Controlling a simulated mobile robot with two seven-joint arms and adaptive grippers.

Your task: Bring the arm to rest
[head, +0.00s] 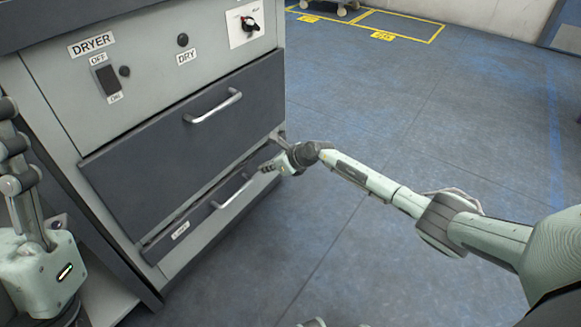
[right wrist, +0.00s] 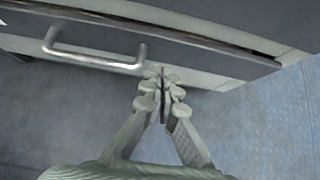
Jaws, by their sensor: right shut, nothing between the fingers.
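My right arm reaches in from the right in the head view, low over the floor. Its gripper (head: 266,168) is beside the lower handle (head: 234,192) of the dryer cabinet. In the right wrist view the gripper (right wrist: 163,86) has its fingertips together with nothing between them. The same handle (right wrist: 92,61) is up and left of the fingertips, apart from them. What looks like part of my left gripper (head: 42,262) stands at the left edge of the head view, cut off by the frame; its finger opening cannot be made out.
The dryer cabinet (head: 150,92) fills the left side, with an upper drawer handle (head: 213,105), a switch (head: 108,79) and a knob (head: 250,24). The blue-grey floor (head: 400,110) to its right is clear. Yellow floor markings (head: 383,36) lie at the back.

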